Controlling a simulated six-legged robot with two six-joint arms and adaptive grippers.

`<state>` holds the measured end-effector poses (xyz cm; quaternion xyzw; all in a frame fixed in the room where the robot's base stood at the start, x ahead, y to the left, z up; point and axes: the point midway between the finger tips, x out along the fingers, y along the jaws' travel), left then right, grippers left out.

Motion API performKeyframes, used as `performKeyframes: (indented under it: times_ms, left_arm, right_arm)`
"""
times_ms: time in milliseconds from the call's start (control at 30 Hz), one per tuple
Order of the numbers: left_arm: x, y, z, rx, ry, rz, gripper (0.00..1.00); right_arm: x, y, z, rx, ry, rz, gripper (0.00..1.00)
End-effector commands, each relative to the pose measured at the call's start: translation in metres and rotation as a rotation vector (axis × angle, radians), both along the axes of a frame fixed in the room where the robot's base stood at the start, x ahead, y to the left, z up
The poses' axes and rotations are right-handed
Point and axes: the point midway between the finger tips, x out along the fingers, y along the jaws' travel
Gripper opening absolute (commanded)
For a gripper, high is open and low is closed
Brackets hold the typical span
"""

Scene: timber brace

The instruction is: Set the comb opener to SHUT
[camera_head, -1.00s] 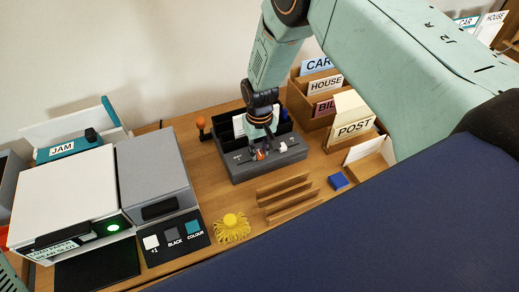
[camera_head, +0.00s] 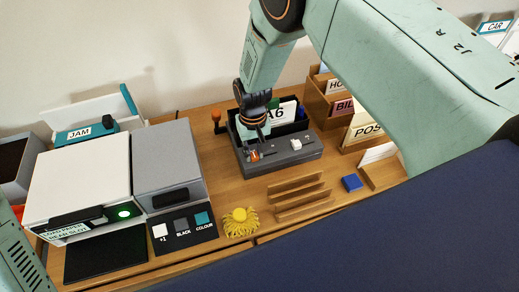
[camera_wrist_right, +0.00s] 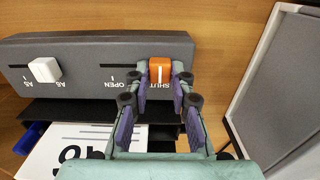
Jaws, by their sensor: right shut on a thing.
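The comb opener is a dark grey box (camera_head: 285,163) on the wooden desk. Its orange slider knob (camera_head: 254,155) is at the left end of its slot. In the right wrist view the orange knob (camera_wrist_right: 160,69) sits over the SHUT mark, with the OPEN mark at the slot's other end. My right gripper (camera_wrist_right: 160,95) is shut on the orange knob, with a finger on each side. A white knob (camera_wrist_right: 45,69) is on the same panel by the A5 and A6 marks. My left gripper is out of view; only a piece of my left arm shows at the lower left.
A sheet marked A6 (camera_head: 281,113) stands behind the opener. A wooden rack (camera_head: 300,198), a blue block (camera_head: 352,182) and a yellow tassel (camera_head: 241,220) are in front. A grey machine (camera_head: 166,165) is on the left, wooden file boxes (camera_head: 345,112) on the right.

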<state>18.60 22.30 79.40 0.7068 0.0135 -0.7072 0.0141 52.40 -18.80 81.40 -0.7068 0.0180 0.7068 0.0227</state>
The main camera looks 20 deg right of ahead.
Motion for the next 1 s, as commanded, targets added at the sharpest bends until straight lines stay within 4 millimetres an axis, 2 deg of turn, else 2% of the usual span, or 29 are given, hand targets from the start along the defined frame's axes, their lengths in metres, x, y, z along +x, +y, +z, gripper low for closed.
performKeyframes:
  times_ms: [100,133,367,667,767,867,1000]
  left_arm:
    - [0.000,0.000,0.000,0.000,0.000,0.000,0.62]
    - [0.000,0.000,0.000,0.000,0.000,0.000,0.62]
    - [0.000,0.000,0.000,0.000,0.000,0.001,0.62]
    - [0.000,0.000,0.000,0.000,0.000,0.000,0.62]
    - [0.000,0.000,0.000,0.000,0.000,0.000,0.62]
    - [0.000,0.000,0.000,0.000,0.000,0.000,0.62]
    - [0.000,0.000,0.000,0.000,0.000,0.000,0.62]
  right_arm:
    - [-0.002,0.001,-0.001,0.000,0.005,0.000,0.00]
    - [-0.002,0.001,-0.001,0.000,0.005,0.000,0.25]
    - [-0.002,0.000,-0.001,0.000,0.004,0.000,0.44]
    - [-0.001,0.000,0.000,0.000,0.001,0.000,0.45]
    - [0.000,-0.001,0.006,0.000,-0.001,0.000,0.45]
    - [0.001,-0.001,0.020,0.000,-0.002,0.000,0.45]
    - [0.001,-0.001,0.049,0.000,-0.003,0.000,0.45]
